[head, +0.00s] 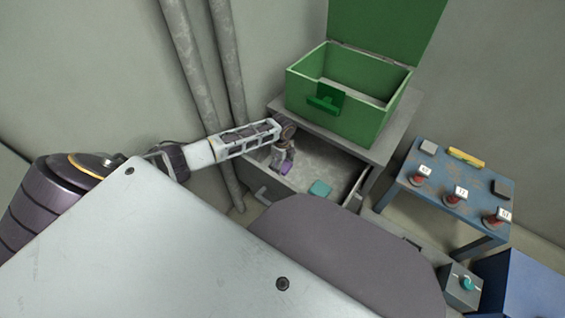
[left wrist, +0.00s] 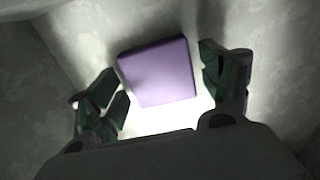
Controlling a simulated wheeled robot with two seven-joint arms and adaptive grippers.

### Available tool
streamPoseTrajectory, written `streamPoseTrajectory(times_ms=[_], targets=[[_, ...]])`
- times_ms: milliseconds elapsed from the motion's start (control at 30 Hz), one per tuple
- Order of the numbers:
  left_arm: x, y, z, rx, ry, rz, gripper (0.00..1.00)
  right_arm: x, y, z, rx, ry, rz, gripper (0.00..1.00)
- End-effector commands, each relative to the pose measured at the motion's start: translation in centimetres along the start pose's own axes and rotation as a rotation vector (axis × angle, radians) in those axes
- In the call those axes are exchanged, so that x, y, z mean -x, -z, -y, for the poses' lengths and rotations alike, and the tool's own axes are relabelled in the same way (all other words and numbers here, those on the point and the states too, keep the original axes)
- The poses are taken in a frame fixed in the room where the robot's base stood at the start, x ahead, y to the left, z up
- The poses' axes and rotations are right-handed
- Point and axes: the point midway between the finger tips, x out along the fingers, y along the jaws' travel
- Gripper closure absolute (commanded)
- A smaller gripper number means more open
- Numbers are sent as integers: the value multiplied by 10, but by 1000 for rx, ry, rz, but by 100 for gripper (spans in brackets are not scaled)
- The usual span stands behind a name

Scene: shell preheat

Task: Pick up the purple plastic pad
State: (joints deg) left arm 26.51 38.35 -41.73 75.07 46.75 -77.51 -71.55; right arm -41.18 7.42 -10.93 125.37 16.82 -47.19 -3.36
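The purple plastic pad (left wrist: 158,72) lies flat on the floor of the open drawer (head: 318,168). In the head view the pad (head: 286,169) is a small purple patch right by the tip of my left gripper (head: 282,158), which reaches down into the drawer. In the left wrist view my left gripper (left wrist: 165,90) is open, with one finger on each side of the pad. Gaps show between the fingers and the pad. My right gripper is in neither view.
A teal pad (head: 320,188) lies in the same drawer, to the right. A green open box (head: 345,122) stands on the cabinet above. A blue table (head: 440,195) with several red-based items stands at the right. Grey pipes (head: 228,60) run behind my left arm.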

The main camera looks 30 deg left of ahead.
Motion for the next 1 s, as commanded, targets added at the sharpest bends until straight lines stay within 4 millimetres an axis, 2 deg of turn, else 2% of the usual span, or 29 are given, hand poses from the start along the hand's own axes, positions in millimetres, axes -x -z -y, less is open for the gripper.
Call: streamPoseTrajectory(times_ms=[33,300,667,1000], targets=[[0,0,0,0,0,0,33,0,1,0,0,0,-1,60],[0,0,0,0,1,0,65,0,1,0,0,0,-1,60],[3,0,0,0,1,0,65,2,-2,1,-3,-1,5,60],[25,0,0,-1,2,0,65,11,1,2,-2,-14,19,60]])
